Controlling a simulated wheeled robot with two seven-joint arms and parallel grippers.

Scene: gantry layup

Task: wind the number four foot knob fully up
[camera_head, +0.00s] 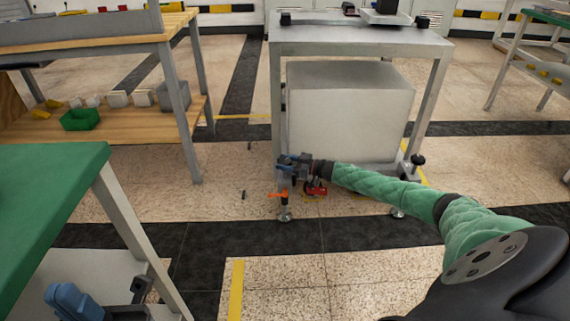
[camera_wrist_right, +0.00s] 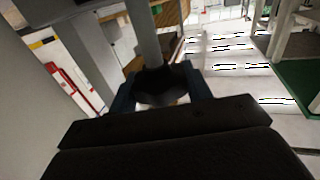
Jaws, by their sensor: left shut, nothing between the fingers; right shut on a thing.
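My right gripper (camera_head: 286,168) reaches in from the right to the front left leg of the grey bench (camera_head: 360,38). In the right wrist view its blue fingers (camera_wrist_right: 162,96) are shut around a dark foot knob (camera_wrist_right: 163,87) below a grey post. In the head view the gripper hides this knob; a levelling foot (camera_head: 285,215) and an orange tab (camera_head: 276,196) show below it. No number can be read. My left gripper (camera_head: 66,300) is blue, shut and empty at the lower left, near the green-topped table and away from the bench.
A large pale box (camera_head: 345,110) fills the space under the bench. A red part (camera_head: 316,188) sits beside the held foot. Another black knob (camera_head: 417,160) is at the right leg. The green table (camera_head: 45,200) stands at left; open floor lies between.

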